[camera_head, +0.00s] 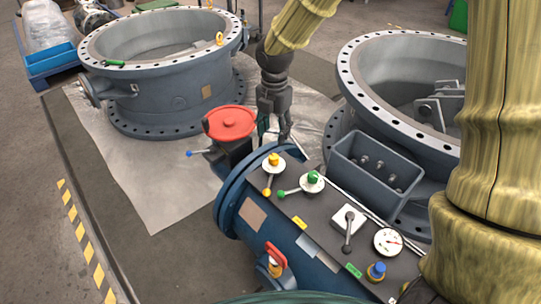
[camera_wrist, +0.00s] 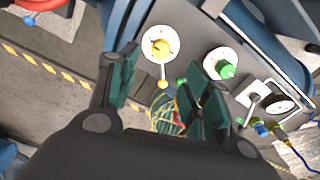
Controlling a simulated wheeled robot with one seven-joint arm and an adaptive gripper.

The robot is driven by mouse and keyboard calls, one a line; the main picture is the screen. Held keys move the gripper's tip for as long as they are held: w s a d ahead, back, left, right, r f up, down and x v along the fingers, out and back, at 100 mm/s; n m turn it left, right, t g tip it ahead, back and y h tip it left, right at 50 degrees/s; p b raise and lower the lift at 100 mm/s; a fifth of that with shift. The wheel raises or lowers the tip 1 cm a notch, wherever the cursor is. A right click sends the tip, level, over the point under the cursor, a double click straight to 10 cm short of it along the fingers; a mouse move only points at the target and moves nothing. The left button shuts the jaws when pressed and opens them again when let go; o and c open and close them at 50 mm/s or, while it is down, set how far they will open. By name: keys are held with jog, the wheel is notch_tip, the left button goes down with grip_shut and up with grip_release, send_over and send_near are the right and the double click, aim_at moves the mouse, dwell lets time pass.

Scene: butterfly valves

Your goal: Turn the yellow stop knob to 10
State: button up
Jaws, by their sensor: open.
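The yellow stop knob (camera_head: 273,160) sits on a white disc at the far left end of the dark panel on the blue cylinder. Its lever points toward the viewer, ending in a yellow ball. In the wrist view the knob (camera_wrist: 160,46) is just beyond my fingertips, with its lever pointing down the picture between them. My gripper (camera_head: 275,133) is open and empty, pointing down just behind the knob in the head view. Its green-padded fingers (camera_wrist: 163,88) are spread apart in the wrist view. Any scale marks on the disc are too small to read.
A green knob (camera_head: 313,179) with a lever stands right beside it. A red handwheel (camera_head: 231,124) is close on the left. A grey lever switch (camera_head: 348,222), a gauge (camera_head: 388,241), a blue knob (camera_head: 376,271) and an open grey box (camera_head: 375,170) are farther right.

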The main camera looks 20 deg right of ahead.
aim_at(274, 157)
notch_tip(274, 157, down, 11)
jog(key=shift+d+r+b, duration=0.1)
jog(key=shift+r+b, duration=0.1)
jog(key=shift+b, duration=0.95)
jog(key=shift+c, duration=0.5)
jog(key=c, duration=0.9)
